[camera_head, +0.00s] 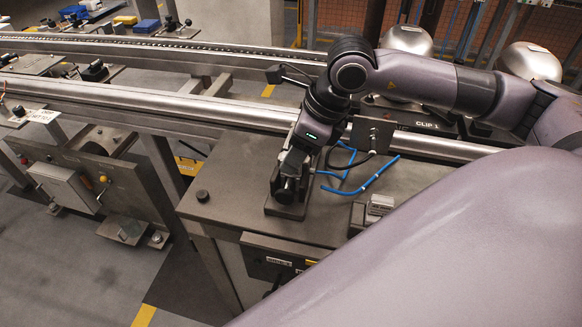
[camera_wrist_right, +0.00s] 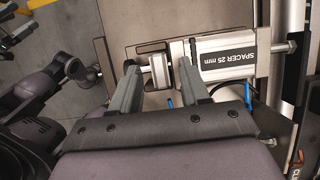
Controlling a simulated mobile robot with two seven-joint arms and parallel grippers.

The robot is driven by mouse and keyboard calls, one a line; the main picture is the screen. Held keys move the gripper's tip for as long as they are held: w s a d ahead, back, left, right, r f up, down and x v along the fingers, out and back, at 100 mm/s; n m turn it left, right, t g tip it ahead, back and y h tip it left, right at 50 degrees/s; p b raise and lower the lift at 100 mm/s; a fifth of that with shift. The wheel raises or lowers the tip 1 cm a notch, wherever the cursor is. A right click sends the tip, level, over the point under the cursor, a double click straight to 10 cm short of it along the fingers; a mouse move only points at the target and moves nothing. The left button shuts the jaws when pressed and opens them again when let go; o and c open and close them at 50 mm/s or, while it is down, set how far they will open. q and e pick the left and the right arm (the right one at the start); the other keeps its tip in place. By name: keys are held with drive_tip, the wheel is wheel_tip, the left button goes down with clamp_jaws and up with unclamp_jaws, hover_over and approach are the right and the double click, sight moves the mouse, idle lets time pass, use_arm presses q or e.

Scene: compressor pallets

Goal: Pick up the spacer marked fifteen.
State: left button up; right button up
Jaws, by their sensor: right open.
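My right gripper (camera_head: 288,188) points down over a dark stand on the grey bench. In the right wrist view its two fingers (camera_wrist_right: 159,63) are apart, one on each side of a short metal piece (camera_wrist_right: 158,72). No marking is readable on this piece, and I cannot tell whether the fingers touch it. A longer silver spacer (camera_wrist_right: 222,55) with a black label reading "SPACER 25 mm" lies just right of the right finger. No mark reading fifteen is legible in either view.
The bench top (camera_head: 232,185) is mostly clear left of the gripper. Blue hoses (camera_head: 362,180) and an upright plate (camera_head: 373,134) stand close on its right. A metal rail (camera_head: 200,108) runs behind the bench. Silver domed compressors (camera_head: 530,62) stand at the back right.

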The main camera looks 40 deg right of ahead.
drive_tip(key=shift+a+f, duration=0.1)
drive_tip(key=shift+f, duration=0.15)
clamp_jaws()
drive_tip(key=shift+w+r, duration=0.1)
drive_tip(key=shift+r, duration=0.1)
wheel_tip(320, 180, up, 20)
drive_tip(key=p, duration=0.1)
drive_tip(key=shift+f, duration=0.15)
idle(0.4)
